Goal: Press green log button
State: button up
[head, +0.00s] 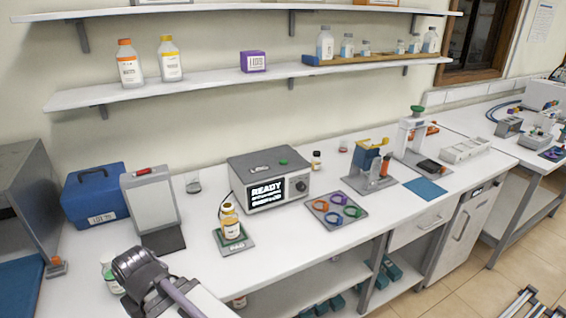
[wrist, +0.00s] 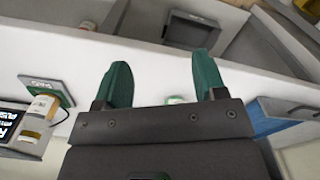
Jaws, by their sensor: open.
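A grey device with a lit READY screen (head: 266,191) stands mid-bench in the head view. A small green button (head: 283,162) sits on its top, the likeliest log button, though I can read no label on it. My gripper (wrist: 164,78) shows in the wrist view with two green fingers spread apart and nothing held between them. Part of the READY device (wrist: 10,122) is at the left edge of the wrist view; its green button cannot be made out there. In the head view my arm is at the lower left, apart from the device, and the fingertips cannot be made out.
An amber bottle (head: 231,228) stands on a pad in front of the device. A mat with coloured rings (head: 336,212) lies to the right. A blue box (head: 96,197) and a tilted panel (head: 151,203) stand left. A green-topped apparatus (head: 417,112) stands farther right.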

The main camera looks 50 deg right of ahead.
grip_shut()
dwell(0.4)
dwell(0.8)
